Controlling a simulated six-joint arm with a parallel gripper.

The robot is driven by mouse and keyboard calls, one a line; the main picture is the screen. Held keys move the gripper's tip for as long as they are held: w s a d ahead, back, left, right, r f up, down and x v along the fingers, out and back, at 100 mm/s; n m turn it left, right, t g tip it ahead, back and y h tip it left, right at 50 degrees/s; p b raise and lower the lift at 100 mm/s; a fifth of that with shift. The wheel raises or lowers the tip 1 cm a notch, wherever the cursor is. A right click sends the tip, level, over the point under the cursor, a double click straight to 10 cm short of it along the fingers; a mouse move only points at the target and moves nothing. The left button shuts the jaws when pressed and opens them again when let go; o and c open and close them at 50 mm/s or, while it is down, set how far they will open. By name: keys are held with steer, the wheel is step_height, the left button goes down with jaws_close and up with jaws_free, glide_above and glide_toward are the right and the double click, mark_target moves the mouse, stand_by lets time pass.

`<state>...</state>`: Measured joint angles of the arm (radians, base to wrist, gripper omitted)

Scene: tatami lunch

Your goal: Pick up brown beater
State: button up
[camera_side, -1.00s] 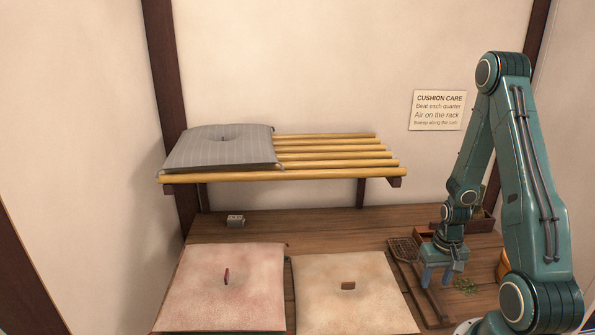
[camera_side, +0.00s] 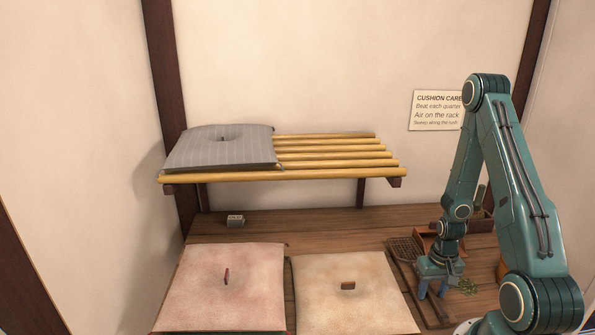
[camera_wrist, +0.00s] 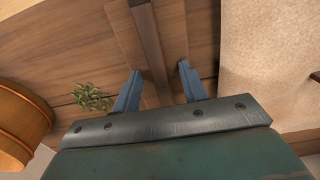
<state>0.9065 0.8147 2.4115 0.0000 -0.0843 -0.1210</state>
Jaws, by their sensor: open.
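The brown beater (camera_side: 405,249) lies on the wooden floor at the right, with a woven lattice head toward the back and a long handle running forward. My gripper (camera_side: 433,294) points down over the handle. In the wrist view, the brown handle (camera_wrist: 148,38) runs between the two blue fingers of my gripper (camera_wrist: 159,70), which are open, with one on each side and gaps to the handle. The handle's near part is hidden behind the gripper body. I cannot tell whether the fingertips reach handle height.
A beige cushion (camera_side: 335,306) lies just left of the beater, a pink cushion (camera_side: 200,290) further left. A green sprig (camera_wrist: 91,96) and a wooden tub (camera_wrist: 18,120) are on the other side. A rack (camera_side: 330,176) with a grey cushion (camera_side: 200,150) stands behind.

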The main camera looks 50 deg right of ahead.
jaws_close()
steer(key=shift+r, duration=0.2)
stand_by(0.3)
step_height(320, 180, up, 20)
steer(key=shift+f, duration=0.2)
stand_by(0.9)
stand_by(0.6)
steer(key=w+d+n+h, duration=0.1)
steer(key=w+d+n, duration=0.1)
steer(key=n, duration=1.1)
steer(key=w+d+n+h, duration=0.2)
steer(key=w+n, duration=0.3)
steer(key=n, duration=0.9)
steer(key=shift+w+d+f, duration=0.15)
steer(key=shift+d+f, duration=0.3)
steer(key=shift+d, duration=0.15)
